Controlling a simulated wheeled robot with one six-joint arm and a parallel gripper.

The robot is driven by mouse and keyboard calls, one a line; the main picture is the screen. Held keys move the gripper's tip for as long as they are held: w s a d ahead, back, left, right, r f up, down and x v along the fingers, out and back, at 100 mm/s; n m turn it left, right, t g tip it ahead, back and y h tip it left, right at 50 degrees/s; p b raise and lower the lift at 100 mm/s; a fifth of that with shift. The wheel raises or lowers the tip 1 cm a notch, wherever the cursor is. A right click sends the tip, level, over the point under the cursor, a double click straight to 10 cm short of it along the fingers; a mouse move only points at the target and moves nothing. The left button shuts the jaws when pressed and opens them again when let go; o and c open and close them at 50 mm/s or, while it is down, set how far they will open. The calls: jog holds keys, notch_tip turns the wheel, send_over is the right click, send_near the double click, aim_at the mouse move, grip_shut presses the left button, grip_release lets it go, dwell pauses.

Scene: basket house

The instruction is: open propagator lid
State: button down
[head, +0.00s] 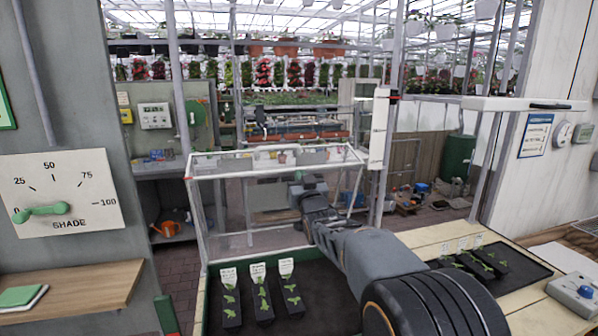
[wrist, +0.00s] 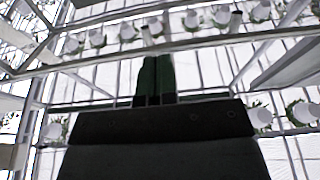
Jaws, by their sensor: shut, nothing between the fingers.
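The propagator has a dark tray base (head: 285,314) in front of me, with a green rear wall. Its clear lid, with a pale frame (head: 197,215), stands raised and upright at the back of the base, so the tray is uncovered. My gripper (head: 297,187) is in front of the lid panel, right of its middle; I cannot tell whether it touches the lid. In the wrist view my gripper (wrist: 156,80) has its dark green fingers together and empty, pointing up towards the roof. My arm hides the lid's lower right part.
Black seedling strips with white labels (head: 261,294) lie in the tray. More strips (head: 488,262) lie on a dark mat at right. A control box (head: 575,292) stands at far right, and a shade dial (head: 60,195) is on the left wall. A pale post (head: 379,130) rises behind the lid.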

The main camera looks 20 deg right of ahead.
jog(key=shift+w+r, duration=0.2)
jog(key=shift+w, duration=0.5)
